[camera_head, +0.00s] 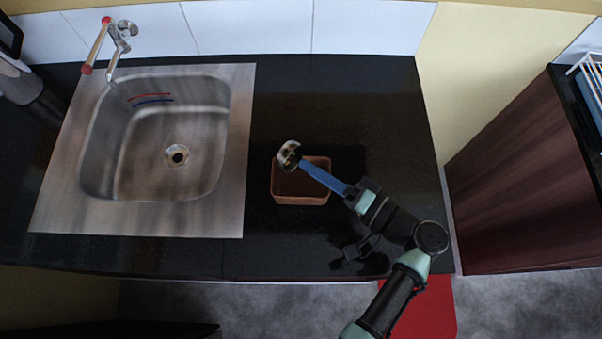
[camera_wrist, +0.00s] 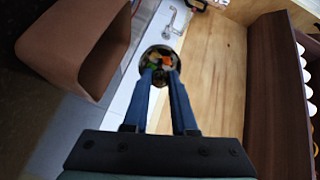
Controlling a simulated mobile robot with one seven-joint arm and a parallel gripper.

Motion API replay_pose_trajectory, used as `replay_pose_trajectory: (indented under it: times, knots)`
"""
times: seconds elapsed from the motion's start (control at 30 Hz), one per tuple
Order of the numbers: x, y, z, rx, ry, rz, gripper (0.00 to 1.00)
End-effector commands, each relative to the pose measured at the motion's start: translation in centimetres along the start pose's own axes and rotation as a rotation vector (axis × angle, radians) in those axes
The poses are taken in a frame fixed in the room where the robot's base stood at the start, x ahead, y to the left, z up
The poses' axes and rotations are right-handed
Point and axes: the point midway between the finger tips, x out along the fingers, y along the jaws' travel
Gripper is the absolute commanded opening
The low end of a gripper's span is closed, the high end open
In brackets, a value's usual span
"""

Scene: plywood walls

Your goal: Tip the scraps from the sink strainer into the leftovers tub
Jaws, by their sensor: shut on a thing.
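My gripper (camera_head: 304,165) has long blue fingers, shut on the small metal sink strainer (camera_head: 288,154). In the wrist view the fingertips (camera_wrist: 164,80) meet at the strainer's near side. The strainer (camera_wrist: 160,59) is round, with orange, green and dark scraps (camera_wrist: 163,61) inside it. The leftovers tub (camera_head: 301,200) is a brown, open, box-shaped container on the black counter. In the head view the strainer overlaps the tub's far left rim, and my fingers cross over its opening. In the wrist view the tub (camera_wrist: 60,50) is at upper left, apart from the strainer. Its inside is dark.
A steel sink (camera_head: 242,150) with a drain and a red-handled tap (camera_head: 112,45) is on the left. The black counter (camera_head: 375,110) is clear behind the tub. A dark wood cabinet (camera_head: 520,180) stands at right. The counter's front edge is near my arm.

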Motion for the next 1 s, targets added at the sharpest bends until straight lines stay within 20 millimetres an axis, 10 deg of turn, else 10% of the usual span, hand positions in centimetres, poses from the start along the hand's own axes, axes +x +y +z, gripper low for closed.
replay_pose_trajectory:
  times: [1.0]
  knots:
    - [-0.35,0.81,0.21,-0.001,0.036,-0.134,0.00]
